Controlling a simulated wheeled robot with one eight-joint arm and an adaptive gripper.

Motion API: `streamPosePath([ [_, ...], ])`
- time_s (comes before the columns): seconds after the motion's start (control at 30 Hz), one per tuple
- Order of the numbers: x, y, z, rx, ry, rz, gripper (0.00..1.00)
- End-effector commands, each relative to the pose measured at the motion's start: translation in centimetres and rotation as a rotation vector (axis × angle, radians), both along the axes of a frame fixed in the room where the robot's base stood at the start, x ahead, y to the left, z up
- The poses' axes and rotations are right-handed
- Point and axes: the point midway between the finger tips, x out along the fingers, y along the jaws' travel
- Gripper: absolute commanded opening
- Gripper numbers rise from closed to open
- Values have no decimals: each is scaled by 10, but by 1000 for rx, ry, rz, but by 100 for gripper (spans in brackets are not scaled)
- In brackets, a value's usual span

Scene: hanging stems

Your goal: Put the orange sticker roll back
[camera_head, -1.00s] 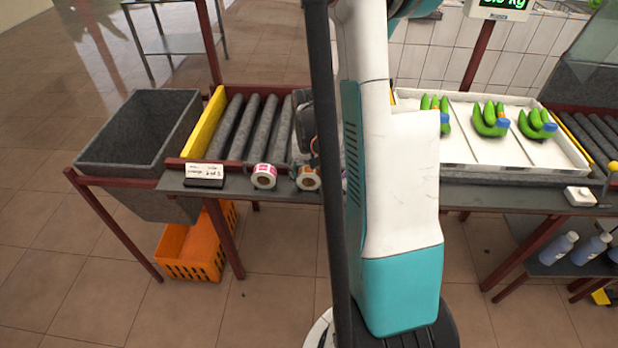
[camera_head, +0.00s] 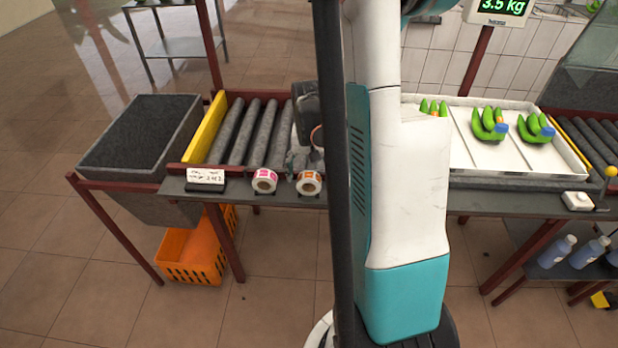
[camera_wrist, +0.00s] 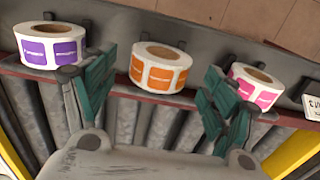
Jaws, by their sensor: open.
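The orange sticker roll (camera_wrist: 160,68) stands on the shelf along the roller conveyor, between the purple roll (camera_wrist: 50,45) and the pink roll (camera_wrist: 254,86) in the wrist view. In the head view the orange roll (camera_head: 309,182) is right of the pink roll (camera_head: 264,180); the purple roll is hidden behind my arm. My gripper (camera_wrist: 152,85) is open, its green fingers spread on either side of the orange roll, with clear gaps beside it. In the head view my gripper is mostly hidden behind the column and arm.
A label card (camera_head: 205,176) stands left of the pink roll. A grey bin (camera_head: 140,135) is at the left, with an orange crate (camera_head: 190,262) below. A white tray (camera_head: 484,165) holds green bananas at the right. A scale display (camera_head: 502,8) reads 3.5 kg.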

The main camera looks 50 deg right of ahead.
Motion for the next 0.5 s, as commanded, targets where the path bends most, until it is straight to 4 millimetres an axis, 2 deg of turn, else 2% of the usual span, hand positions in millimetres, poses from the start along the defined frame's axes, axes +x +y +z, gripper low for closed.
streamPosePath([
  [0.03,0,0,16,0,0,0,79],
  [0.2,0,0,50,0,0,0,79],
  [0.33,0,0,68,0,0,0,79],
  [0.5,0,0,81,0,0,0,79],
])
